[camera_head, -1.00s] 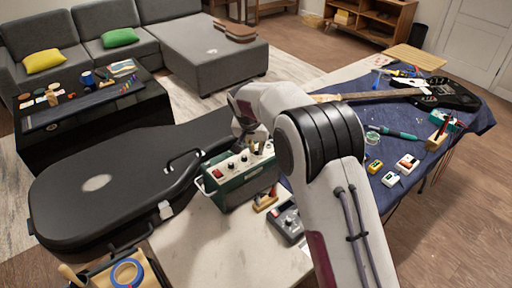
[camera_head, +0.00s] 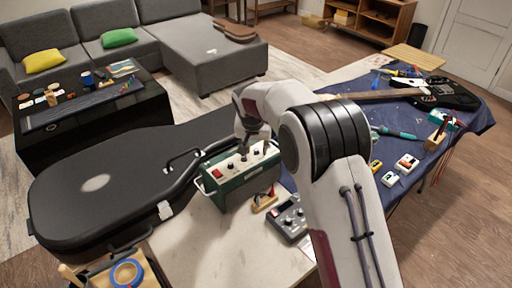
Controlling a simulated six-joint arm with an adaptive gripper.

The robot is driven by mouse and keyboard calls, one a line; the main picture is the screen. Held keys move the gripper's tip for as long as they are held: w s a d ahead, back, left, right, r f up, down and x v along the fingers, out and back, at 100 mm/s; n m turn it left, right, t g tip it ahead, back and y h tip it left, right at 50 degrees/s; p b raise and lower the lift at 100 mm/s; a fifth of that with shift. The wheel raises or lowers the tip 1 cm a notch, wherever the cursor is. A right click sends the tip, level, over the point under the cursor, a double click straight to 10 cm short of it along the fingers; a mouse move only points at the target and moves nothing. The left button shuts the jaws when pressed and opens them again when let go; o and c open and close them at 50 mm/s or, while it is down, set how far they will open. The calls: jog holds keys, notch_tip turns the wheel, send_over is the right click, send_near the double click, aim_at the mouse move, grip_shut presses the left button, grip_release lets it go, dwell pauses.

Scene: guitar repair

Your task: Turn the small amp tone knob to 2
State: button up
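The small amp (camera_head: 248,188) is a green box with a pale top panel, standing on the table's near left part. Its panel carries a red switch (camera_head: 217,174) at the left and several small dark knobs (camera_head: 231,165). My gripper (camera_head: 243,152) points down at the middle of the panel, its tip at or just above a knob. The fingers are small and dark here, and they hide the knob under them. I cannot tell whether they touch it or whether they are open or shut. The knob markings are too small to read.
A grey pedal (camera_head: 290,220) and a small wooden-based item (camera_head: 264,201) stand right of the amp. A black guitar case (camera_head: 100,190) lies at the left. An electric guitar (camera_head: 440,93) and tools lie on the blue cloth (camera_head: 400,150). Bare table (camera_head: 215,245) shows in front.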

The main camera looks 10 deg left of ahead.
jog(key=shift+r, duration=0.1)
jog(key=v, duration=1.2)
dwell(0.8)
jog(key=s+d+f+n+g, duration=0.2)
jog(key=s+f, duration=0.1)
jog(key=s, duration=0.3)
jog(key=s+d+r+t, duration=0.1)
jog(key=s+d+r, duration=0.2)
jog(key=s+d, duration=0.5)
jog(key=s+d+r+m+t, duration=0.1)
jog(key=s+d+r, duration=0.2)
jog(key=s+d, duration=0.5)
jog(key=s+d+r+m+t, duration=0.1)
jog(key=s+d+r, duration=0.3)
jog(key=s, duration=1.3)
jog(key=shift+s+d, duration=0.25)
jog(key=shift+d, duration=1.85)
jog(key=shift+r, duration=0.1)
